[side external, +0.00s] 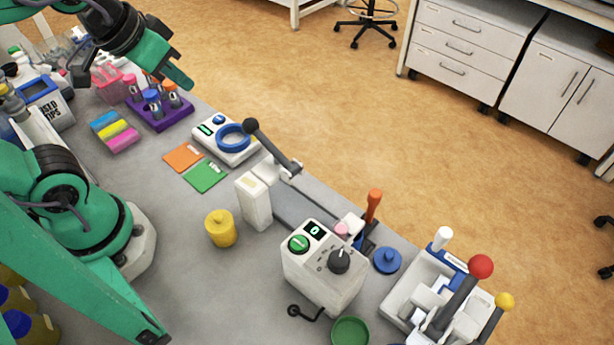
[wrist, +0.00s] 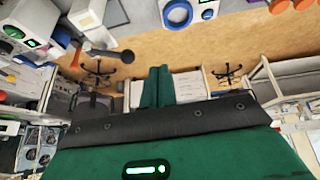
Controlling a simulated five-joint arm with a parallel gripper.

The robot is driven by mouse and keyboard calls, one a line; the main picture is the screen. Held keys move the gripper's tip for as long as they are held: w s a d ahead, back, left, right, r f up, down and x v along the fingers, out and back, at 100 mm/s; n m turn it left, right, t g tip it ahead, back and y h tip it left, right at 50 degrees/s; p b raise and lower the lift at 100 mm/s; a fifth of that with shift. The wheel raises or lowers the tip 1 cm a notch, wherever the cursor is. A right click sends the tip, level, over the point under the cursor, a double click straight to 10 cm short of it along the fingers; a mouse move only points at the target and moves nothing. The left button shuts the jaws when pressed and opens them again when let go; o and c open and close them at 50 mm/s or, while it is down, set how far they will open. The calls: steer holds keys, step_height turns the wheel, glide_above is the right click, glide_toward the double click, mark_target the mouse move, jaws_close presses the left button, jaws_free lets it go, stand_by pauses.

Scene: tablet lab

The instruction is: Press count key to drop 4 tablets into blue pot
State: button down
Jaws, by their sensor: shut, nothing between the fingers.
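A white dispenser box (side external: 322,275) stands in the front middle of the bench in the side view. On its top are a round green key (side external: 299,244), a small display (side external: 314,229) reading 0 and a dark knob (side external: 339,261). A round blue piece with a small raised knob (side external: 387,260) lies right of the box; I cannot tell whether it is the pot or a lid. No tablets can be made out. My gripper (side external: 188,82) is shut and empty, high at the upper left, far from the box. Its fingers also show together in the wrist view (wrist: 158,84).
A yellow pot (side external: 221,229) stands left of the box and a green round dish (side external: 350,332) in front. A lever (side external: 275,147) rises behind. A scale with a blue ring (side external: 233,137), a purple rack (side external: 160,113) and a red-knobbed lever (side external: 480,267) stand around. Bare bench lies near the cards.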

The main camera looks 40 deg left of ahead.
steer(key=w+d+h, duration=0.2)
steer(key=d, duration=0.6)
steer(key=m+g+h, duration=0.1)
steer(key=g+h, duration=0.1)
steer(key=h, duration=0.2)
glide_above(294, 243)
steer(key=shift+f, duration=0.7)
steer(key=shift+f, duration=0.2)
steer(key=shift+f, duration=4.2)
steer(key=shift+f, duration=0.15)
steer(key=shift+f, duration=0.25)
